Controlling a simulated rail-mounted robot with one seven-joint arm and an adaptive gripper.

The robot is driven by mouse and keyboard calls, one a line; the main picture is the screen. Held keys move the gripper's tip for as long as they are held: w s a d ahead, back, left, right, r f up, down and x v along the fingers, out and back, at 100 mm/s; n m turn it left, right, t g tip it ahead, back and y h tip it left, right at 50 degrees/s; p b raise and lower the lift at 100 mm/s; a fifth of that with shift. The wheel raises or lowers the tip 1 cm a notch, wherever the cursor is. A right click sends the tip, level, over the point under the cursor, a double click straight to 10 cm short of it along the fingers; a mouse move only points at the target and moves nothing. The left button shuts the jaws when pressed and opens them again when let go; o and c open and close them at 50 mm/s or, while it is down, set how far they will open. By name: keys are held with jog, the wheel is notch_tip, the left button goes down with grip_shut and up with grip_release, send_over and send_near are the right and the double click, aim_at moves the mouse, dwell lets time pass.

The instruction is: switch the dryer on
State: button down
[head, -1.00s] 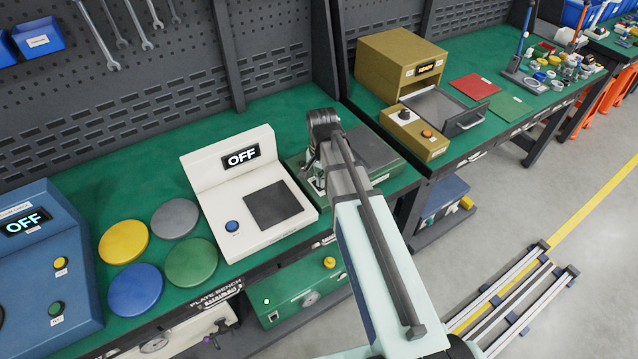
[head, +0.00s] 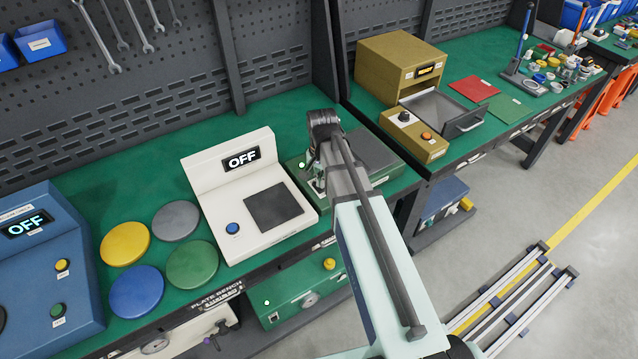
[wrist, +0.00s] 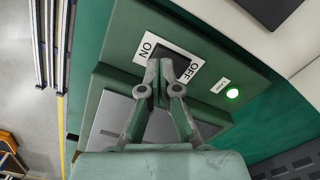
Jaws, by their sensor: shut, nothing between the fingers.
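A green unit (wrist: 212,50) with a dark rocker switch (wrist: 166,51) and an ON/OFF plate (wrist: 194,71) fills the middle of the wrist view. I cannot read a name confirming that this unit is the dryer. My gripper (wrist: 166,68) is shut and empty, with its fingertips at the switch, partly covering it. Whether they touch it is unclear. In the head view my arm hides the switch and much of the unit (head: 372,150).
A white device (head: 245,225) reading OFF stands left of the unit, with coloured discs (head: 125,243) and a blue device (head: 45,260) reading OFF farther left. A tan box (head: 400,65) with an open drawer is on the bench to the right.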

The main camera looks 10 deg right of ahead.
jog(key=shift+r+p, duration=1.75)
jog(key=shift+r, duration=0.95)
